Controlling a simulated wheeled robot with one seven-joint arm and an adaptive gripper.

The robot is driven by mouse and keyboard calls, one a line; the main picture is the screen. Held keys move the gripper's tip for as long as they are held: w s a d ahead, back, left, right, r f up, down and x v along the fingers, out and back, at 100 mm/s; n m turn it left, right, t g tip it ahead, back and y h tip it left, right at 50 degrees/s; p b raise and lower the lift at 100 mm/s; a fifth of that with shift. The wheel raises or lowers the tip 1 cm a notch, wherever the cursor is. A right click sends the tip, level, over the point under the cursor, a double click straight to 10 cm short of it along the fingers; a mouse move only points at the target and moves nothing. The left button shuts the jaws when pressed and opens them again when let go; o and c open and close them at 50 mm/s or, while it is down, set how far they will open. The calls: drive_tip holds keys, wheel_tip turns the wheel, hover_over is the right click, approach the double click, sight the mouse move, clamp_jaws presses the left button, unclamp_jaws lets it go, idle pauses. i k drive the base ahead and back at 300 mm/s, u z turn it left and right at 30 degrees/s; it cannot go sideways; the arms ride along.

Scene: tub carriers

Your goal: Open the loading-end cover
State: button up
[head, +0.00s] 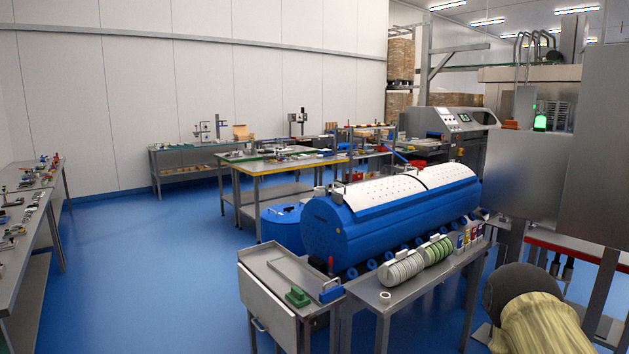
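A long blue drum-shaped machine (325,238) lies on its side in the middle of the head view. Its top carries a near white perforated cover (378,198) and a far white perforated cover (440,174), with a dark curved seam between them. Both covers lie flat along the drum and look closed. A small metal handle (337,195) sits at the near cover's left end. I cannot tell from this view which cover is at the loading end. My gripper's fingers are not in view; only a dark rounded arm part and a pale sleeve show at lower right, apart from the drum.
A steel bench (375,295) in front of the drum bears rows of discs (402,268) and small boxes (468,236). A steel cabinet (275,297) with a green block stands at its left. Grey machinery (525,180) stands at right. Blue floor (150,270) is clear on the left.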

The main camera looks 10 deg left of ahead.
sight(360, 197)
drive_tip(key=u, duration=0.55)
drive_tip(key=i, duration=0.6)
drive_tip(key=u, duration=0.3)
